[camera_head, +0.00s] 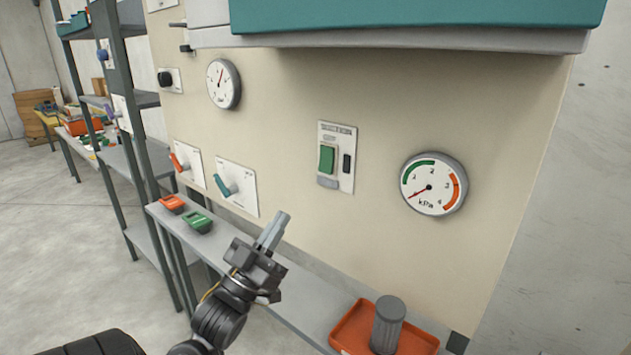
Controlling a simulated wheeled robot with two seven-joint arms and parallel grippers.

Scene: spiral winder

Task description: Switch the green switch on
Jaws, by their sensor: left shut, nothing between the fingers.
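The green switch (327,158) is a green rocker on a pale plate (347,143) fixed to the beige panel, right of the picture's middle. A small dark part (347,163) sits beside it on the same plate. My left gripper (277,222) is shut and empty. It points up and to the right, below and left of the switch plate and apart from it in the picture. I cannot tell how far its tips are from the panel. My right gripper is not in view.
A kPa gauge (434,184) is right of the switch; another gauge (223,84) is upper left. An orange lever (180,162) and a teal lever (226,186) stick out at left. A narrow grey shelf (300,297) below holds an orange tray (349,335) with a grey cylinder (387,325).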

